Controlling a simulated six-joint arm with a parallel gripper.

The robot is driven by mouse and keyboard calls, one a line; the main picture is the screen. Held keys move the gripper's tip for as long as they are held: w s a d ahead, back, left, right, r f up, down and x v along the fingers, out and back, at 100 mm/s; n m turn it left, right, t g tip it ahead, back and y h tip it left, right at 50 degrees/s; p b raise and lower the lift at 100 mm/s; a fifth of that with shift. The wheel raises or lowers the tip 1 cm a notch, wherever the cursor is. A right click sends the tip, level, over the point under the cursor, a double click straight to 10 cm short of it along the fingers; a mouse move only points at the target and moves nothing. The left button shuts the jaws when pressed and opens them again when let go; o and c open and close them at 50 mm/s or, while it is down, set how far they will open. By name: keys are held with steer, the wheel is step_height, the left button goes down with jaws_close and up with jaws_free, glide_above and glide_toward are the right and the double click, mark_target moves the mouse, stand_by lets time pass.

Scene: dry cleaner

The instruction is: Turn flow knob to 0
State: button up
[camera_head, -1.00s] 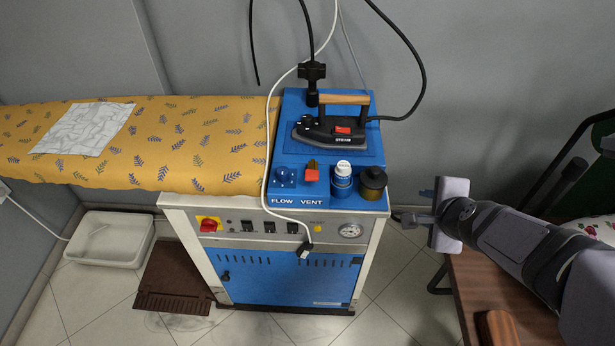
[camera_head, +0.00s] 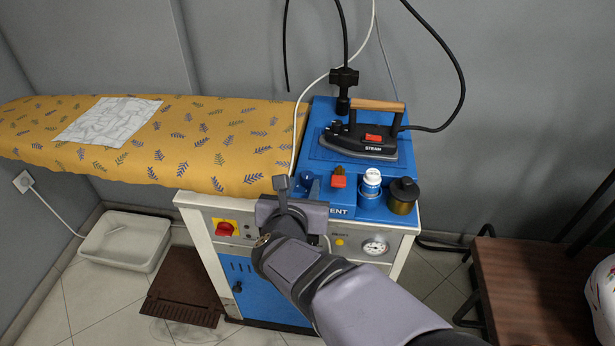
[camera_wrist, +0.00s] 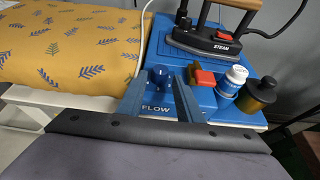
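The flow knob is a small round blue knob (camera_wrist: 158,77) above the FLOW label (camera_wrist: 156,109) on the blue top of the ironing station. In the head view the knob (camera_head: 306,178) is partly hidden by my gripper, and its setting cannot be read. My gripper (camera_head: 297,187) is at the front edge of the station, just in front of the knob. Its fingers are open and apart, with the knob in line with the gap between them; contact cannot be told. The red vent knob (camera_head: 338,181) is to the right.
A white-capped bottle (camera_head: 370,183) and a dark jar (camera_head: 403,195) stand right of the vent knob. The steam iron (camera_head: 362,140) rests behind. The yellow ironing board (camera_head: 190,150) is at the left; a white cable hangs near the knob.

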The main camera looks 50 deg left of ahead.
mark_target(307, 177)
steer(key=shift+p+x, duration=0.95)
steer(key=shift+x, duration=2.7)
steer(key=shift+w, duration=0.1)
steer(key=c, duration=0.8)
